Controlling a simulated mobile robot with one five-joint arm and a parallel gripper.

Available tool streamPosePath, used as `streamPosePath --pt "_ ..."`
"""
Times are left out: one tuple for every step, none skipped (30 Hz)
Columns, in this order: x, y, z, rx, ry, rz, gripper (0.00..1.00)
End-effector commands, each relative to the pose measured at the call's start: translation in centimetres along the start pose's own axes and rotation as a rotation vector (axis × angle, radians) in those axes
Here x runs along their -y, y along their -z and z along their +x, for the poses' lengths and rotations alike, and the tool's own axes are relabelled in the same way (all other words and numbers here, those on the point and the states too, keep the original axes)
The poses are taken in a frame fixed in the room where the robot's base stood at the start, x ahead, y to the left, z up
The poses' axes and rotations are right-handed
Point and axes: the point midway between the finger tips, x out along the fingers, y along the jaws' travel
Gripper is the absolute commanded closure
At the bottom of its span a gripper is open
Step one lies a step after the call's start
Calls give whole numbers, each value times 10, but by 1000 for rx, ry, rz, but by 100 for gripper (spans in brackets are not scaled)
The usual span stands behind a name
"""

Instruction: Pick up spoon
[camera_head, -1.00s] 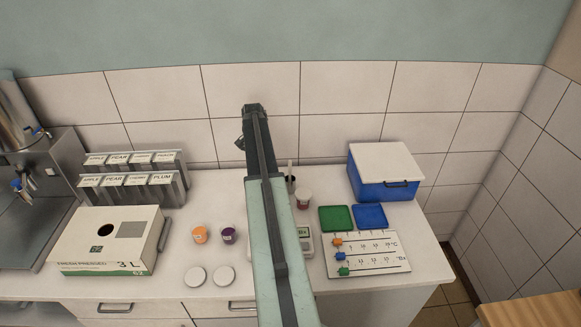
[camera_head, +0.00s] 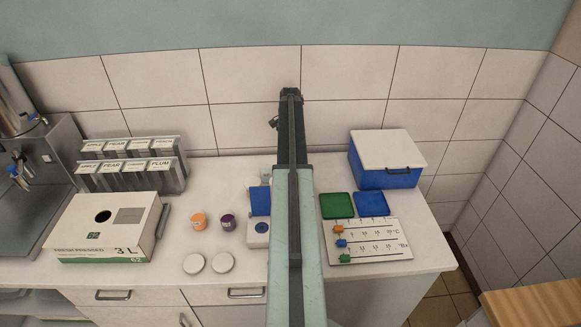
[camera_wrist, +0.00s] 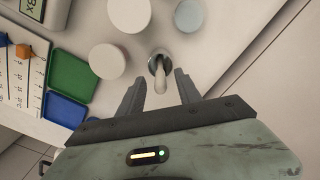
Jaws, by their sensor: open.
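The spoon shows in the wrist view as a pale handle (camera_wrist: 161,84) standing up out of a small dark-mouthed holder (camera_wrist: 152,64). Its lower part is hidden inside the holder. My gripper (camera_wrist: 159,76) is open, with one finger on each side of the handle and gaps on both sides. I cannot tell the height of the fingertips against the handle. In the head view my arm hides the spoon, its holder and my fingers.
Round white tops (camera_wrist: 105,61) stand close beside the holder. A green tray (camera_head: 336,206), a blue tray (camera_head: 371,204), a slider board (camera_head: 368,241) and a lidded blue box (camera_head: 385,178) lie right of my arm. Two small cups (camera_head: 227,222) stand left. The tiled wall is behind.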

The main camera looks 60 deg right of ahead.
Motion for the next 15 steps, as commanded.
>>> streamPosePath --pt "1 0 19 0 0 0 59" --pt "0 0 24 0 0 0 59" --pt "0 0 29 0 0 0 59" --pt "0 0 31 0 0 1 59" --pt "0 0 32 0 0 1 59" --pt "0 0 32 0 0 1 59" --pt "0 0 31 0 0 1 59" --pt "0 0 30 0 0 1 59" --pt "0 0 28 0 0 1 59" --pt "0 0 28 0 0 1 59" --pt "0 0 28 0 0 1 59" --pt "0 0 28 0 0 1 65" --pt "0 0 28 0 0 1 73" --pt "0 0 28 0 0 1 81" --pt "0 0 28 0 0 1 92"
